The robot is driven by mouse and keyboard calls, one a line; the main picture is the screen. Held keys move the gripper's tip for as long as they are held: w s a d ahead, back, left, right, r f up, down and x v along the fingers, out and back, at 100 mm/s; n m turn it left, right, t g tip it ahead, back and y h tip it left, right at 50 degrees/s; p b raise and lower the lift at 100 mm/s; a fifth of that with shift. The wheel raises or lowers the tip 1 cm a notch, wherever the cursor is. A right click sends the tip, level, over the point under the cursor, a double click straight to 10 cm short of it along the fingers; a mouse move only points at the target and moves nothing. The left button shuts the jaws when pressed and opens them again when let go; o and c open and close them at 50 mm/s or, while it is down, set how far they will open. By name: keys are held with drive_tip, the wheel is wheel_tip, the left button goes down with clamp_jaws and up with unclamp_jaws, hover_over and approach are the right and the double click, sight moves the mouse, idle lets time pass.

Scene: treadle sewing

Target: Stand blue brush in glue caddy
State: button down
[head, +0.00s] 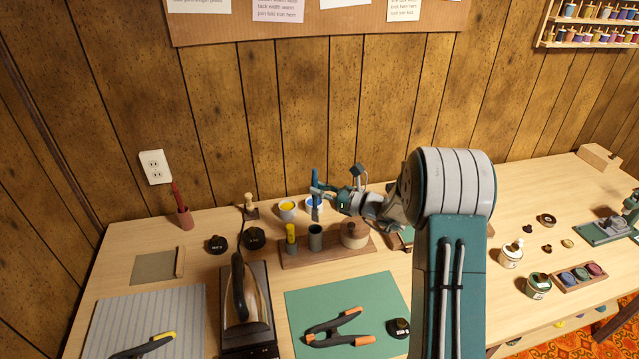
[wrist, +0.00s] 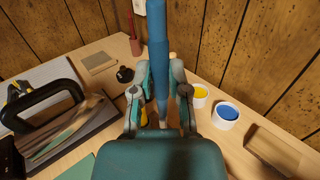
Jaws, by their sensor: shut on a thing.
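The blue brush (head: 316,177) is upright in my gripper (head: 318,191), which is shut on it. In the wrist view the blue handle (wrist: 159,50) rises between the fingers (wrist: 161,88). The glue caddy (head: 291,258) is a brown wooden base on the table. It bears a cup with a yellow-topped brush (head: 291,232), a dark open cup (head: 316,239) and a round lidded pot (head: 355,237). The brush's lower end shows just above the dark cup in the head view; I cannot tell whether it is directly over it. My gripper hides part of the brush.
Paint pots, yellow (head: 288,209) and blue (wrist: 227,112), stand behind the caddy near the wall. An iron (head: 242,294) stands left of it. A green mat (head: 366,292) with an orange-tipped clamp (head: 337,327) lies in front. A red pot (head: 184,217) stands at the back left.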

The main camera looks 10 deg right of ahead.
drive_tip(key=shift+a+f, duration=0.1)
drive_tip(key=shift+f, duration=3.9)
drive_tip(key=c, duration=0.5)
unclamp_jaws()
drive_tip(key=shift+c, duration=0.2)
approach(318, 212)
drive_tip(key=shift+v, duration=1.15)
drive_tip(key=shift+w+f, duration=0.15)
drive_tip(key=shift+f, duration=0.05)
